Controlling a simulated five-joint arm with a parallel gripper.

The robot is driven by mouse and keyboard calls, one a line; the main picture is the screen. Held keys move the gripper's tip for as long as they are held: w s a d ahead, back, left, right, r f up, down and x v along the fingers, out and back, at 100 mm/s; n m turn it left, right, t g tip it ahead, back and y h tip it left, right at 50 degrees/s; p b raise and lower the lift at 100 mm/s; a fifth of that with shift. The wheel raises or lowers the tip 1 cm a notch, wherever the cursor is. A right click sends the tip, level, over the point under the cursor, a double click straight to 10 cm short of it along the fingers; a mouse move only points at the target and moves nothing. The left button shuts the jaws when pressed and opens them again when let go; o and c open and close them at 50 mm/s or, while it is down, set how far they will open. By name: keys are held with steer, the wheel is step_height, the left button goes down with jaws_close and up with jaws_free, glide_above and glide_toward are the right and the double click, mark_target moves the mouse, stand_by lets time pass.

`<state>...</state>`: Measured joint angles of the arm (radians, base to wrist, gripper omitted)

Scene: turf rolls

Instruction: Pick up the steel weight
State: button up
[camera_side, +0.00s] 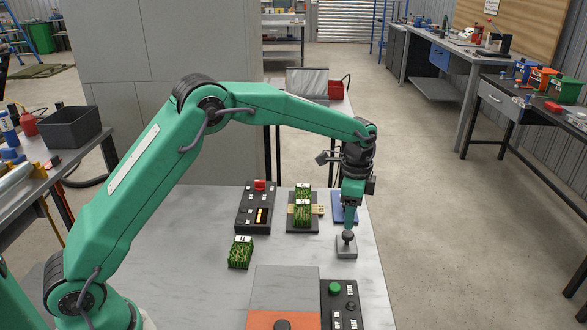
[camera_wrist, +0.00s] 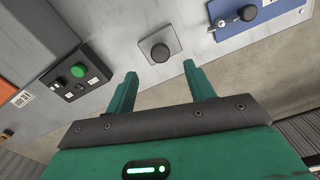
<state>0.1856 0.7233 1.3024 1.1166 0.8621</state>
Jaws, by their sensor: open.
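The steel weight is a grey square block with a round black knob on top. It stands upright on the pale table near its right edge in the side view (camera_side: 347,252). In the wrist view, the weight (camera_wrist: 171,40) lies just beyond my fingertips, centred between them. My gripper (camera_side: 349,228) points down right above the knob in the side view. In the wrist view my gripper (camera_wrist: 160,70) has its two green fingers apart with nothing between them. From the side view I cannot tell whether the fingers touch the knob.
A blue board (camera_side: 337,213) lies just behind the weight. A black box with a green button (camera_side: 352,305) is in front of it. Turf pieces (camera_side: 240,253) and a control box with a red button (camera_side: 256,215) are to the left. The table between is clear.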

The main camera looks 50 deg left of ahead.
mark_target(348, 233)
steer(key=shift+f, duration=0.1)
steer(key=shift+f, duration=1.2)
steer(key=shift+f, duration=0.1)
steer(key=shift+f, duration=2.5)
steer(key=shift+c, duration=0.4)
steer(key=shift+r, duration=0.1)
jaws_close()
